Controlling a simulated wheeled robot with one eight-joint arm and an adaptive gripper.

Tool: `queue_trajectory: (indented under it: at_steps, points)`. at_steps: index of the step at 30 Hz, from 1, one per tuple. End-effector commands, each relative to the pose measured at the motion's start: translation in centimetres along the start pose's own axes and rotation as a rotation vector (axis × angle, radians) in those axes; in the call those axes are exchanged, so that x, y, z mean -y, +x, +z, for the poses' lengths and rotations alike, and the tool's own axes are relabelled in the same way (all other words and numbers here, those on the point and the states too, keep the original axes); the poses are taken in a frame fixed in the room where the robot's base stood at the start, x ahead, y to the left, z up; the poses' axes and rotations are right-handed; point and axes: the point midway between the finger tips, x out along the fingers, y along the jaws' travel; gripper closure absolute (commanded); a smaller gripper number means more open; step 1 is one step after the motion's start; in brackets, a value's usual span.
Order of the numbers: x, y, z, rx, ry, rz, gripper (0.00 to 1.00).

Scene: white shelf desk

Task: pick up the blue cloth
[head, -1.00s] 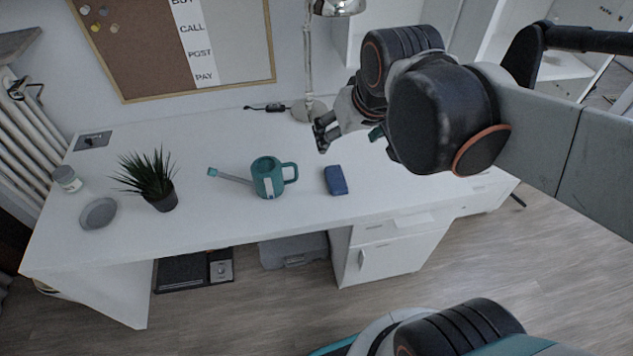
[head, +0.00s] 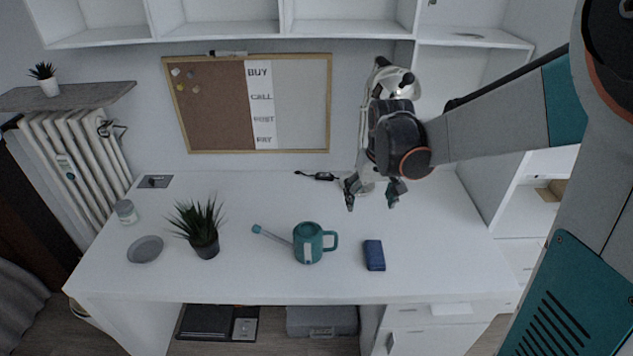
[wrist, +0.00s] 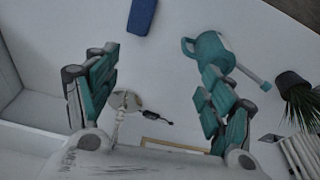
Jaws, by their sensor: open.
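The blue cloth (head: 374,255) is a small folded dark-blue block lying on the white desk, right of the teal watering can, in the head view. In the wrist view the cloth (wrist: 142,16) is at the top edge, partly cut off. My gripper (head: 371,202) is open and empty above the back part of the desk, behind the cloth and apart from it. In the wrist view the two teal-padded fingers of my gripper (wrist: 160,92) are spread wide with nothing between them.
The teal watering can (head: 308,244) stands left of the cloth, its spout pointing left. A potted plant (head: 203,235), a grey plate (head: 145,249) and a jar (head: 125,211) are farther left. A lamp (wrist: 122,103) stands at the back. The desk right of the cloth is clear.

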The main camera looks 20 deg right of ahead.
Motion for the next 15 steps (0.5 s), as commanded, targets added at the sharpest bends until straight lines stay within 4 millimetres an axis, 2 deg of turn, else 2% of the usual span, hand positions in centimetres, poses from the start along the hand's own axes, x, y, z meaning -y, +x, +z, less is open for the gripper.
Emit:
queue_trajectory:
  at_steps: [3, 9, 15]
  points:
    - [-1.6, 3.3, -1.3, 0.055, 0.032, 0.004, 0.25]
    - [-4.1, 8.5, -2.1, 0.142, 0.077, 0.007, 0.25]
    - [-5.5, 11.7, -2.1, 0.193, 0.103, 0.007, 0.25]
